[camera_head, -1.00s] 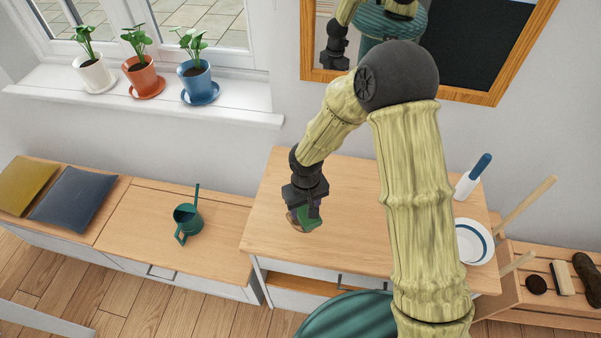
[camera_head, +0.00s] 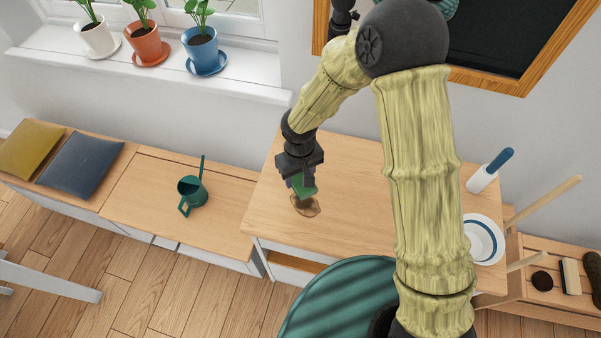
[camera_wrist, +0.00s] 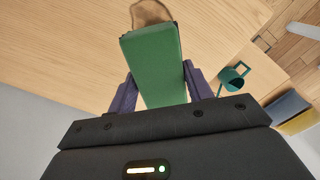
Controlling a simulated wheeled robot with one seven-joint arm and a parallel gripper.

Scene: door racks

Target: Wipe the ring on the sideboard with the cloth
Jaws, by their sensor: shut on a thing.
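My gripper (camera_head: 301,181) is shut on a green cloth (camera_wrist: 155,60), which looks like a folded block between the two fingers in the wrist view. The cloth (camera_head: 304,193) also shows in the head view, low over the sideboard (camera_head: 350,175). The brown ring (camera_head: 311,210) is on the sideboard top, near its left front part, right by the cloth. Part of the ring (camera_wrist: 150,10) shows beyond the cloth's far end in the wrist view. The cloth hides some of it. I cannot tell whether the cloth touches the top.
A white plate with a blue rim (camera_head: 483,240) and a white, blue-handled item (camera_head: 490,170) stand at the sideboard's right end. A green watering can (camera_head: 191,190) is on the low bench to the left. The sideboard's middle is clear.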

